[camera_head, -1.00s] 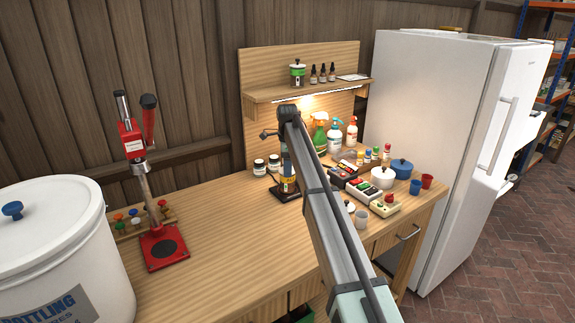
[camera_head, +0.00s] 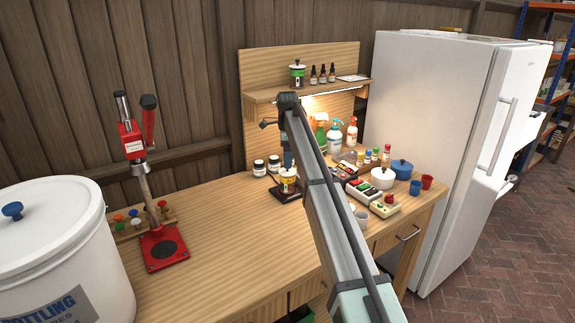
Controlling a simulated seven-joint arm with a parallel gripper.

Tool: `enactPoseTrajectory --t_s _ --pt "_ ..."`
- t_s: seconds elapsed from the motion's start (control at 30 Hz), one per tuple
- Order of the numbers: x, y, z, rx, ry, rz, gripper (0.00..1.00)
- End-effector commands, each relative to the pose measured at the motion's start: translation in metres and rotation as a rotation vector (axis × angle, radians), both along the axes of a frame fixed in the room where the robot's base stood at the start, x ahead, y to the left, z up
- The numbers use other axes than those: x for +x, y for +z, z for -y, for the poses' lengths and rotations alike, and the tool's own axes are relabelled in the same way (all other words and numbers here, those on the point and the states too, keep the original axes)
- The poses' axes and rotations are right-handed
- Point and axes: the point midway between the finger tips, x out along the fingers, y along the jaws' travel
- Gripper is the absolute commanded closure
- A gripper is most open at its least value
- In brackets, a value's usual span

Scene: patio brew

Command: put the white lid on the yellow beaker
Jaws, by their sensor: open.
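The yellow beaker (camera_head: 287,187) stands upright on a dark base on the bench, behind my arm. A white round top, which looks like the white lid (camera_head: 287,171), shows at its mouth; I cannot tell how well it is seated. My gripper (camera_head: 287,162) is open just above the beaker, small in the picture and partly hidden by my arm. Another small white round thing (camera_head: 352,206) is half hidden by my arm, by the grey mug.
A red bench capper (camera_head: 162,245) and a large white bucket (camera_head: 60,240) stand at the left. Pots, cups and spray bottles crowd the right side. The front middle of the bench is clear.

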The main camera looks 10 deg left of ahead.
Motion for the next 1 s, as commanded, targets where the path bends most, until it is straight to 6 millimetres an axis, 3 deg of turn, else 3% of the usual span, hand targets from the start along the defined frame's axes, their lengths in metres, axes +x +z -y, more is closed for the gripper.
enactPoseTrajectory --t_s 0.2,0.4,0.6,0.9,1.0 --pt "0.001 0.043 -0.001 0.000 0.000 0.002 0.04" --pt "0.001 0.069 0.000 0.000 0.000 0.001 0.04" --pt "0.000 0.081 0.000 0.000 0.000 0.001 0.04" --pt "0.000 0.082 0.000 0.000 0.000 0.000 0.04" --pt "0.001 0.082 0.004 0.000 -0.004 0.000 0.00"
